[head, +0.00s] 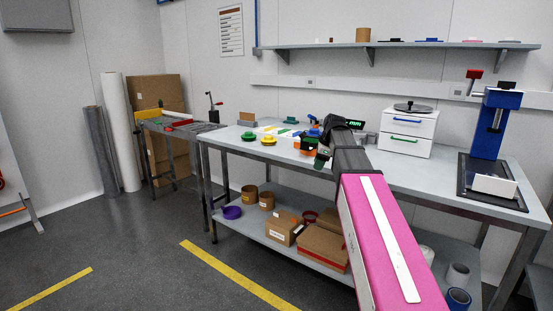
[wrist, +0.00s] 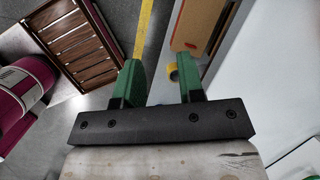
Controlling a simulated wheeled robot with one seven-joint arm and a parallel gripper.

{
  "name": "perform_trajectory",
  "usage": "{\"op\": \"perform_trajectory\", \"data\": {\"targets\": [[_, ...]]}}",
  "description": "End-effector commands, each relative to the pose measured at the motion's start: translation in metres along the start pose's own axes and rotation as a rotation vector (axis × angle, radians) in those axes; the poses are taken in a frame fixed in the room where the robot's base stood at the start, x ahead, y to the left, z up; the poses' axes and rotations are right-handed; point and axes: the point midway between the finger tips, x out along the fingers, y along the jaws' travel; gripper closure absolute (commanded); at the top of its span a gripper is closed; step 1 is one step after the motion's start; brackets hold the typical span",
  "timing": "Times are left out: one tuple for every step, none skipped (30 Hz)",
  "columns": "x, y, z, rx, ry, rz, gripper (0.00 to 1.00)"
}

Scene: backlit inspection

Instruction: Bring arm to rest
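My arm (head: 385,245), pink with a pale strip, reaches from the lower right of the head view out over the workbench (head: 260,150). My gripper (head: 322,157) is small there and partly hidden by the dark wrist. In the wrist view my gripper (wrist: 160,78) has two green fingers on a black bar. The fingers stand apart, and nothing is held between them. Through the gap I see floor with a yellow line and a small yellow and blue thing farther off.
Colored pieces, including a yellow one (head: 249,136), lie on the bench near my gripper. A white drawer unit (head: 407,133) and a blue stand (head: 490,125) are to the right. The wrist view shows a slatted wooden crate (wrist: 75,45) and a dark red drum (wrist: 20,95).

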Motion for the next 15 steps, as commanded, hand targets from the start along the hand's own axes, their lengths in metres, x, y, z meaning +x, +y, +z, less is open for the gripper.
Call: {"op": "perform_trajectory", "data": {"targets": [[0.018, 0.013, -0.008, -0.058, 0.011, 0.009, 0.64], [0.029, 0.019, -0.012, -0.101, 0.019, 0.012, 0.64], [0.043, 0.028, -0.018, -0.161, 0.029, 0.019, 0.64], [0.054, 0.034, -0.022, -0.206, 0.035, 0.024, 0.64], [0.064, 0.04, -0.027, -0.253, 0.042, 0.029, 0.64], [0.078, 0.049, -0.033, -0.315, 0.052, 0.037, 0.64], [0.087, 0.056, -0.037, -0.362, 0.058, 0.043, 0.64], [0.097, 0.062, -0.041, -0.409, 0.064, 0.049, 0.64], [0.109, 0.072, -0.047, -0.472, 0.073, 0.059, 0.64], [0.119, 0.079, -0.051, -0.52, 0.079, 0.066, 0.64], [0.128, 0.086, -0.056, -0.566, 0.084, 0.074, 0.64], [0.139, 0.096, -0.061, -0.63, 0.091, 0.085, 0.64], [0.147, 0.103, -0.066, -0.679, 0.096, 0.093, 0.64], [0.156, 0.111, -0.07, -0.726, 0.101, 0.103, 0.64], [0.167, 0.121, -0.075, -0.79, 0.106, 0.115, 0.64]]}}
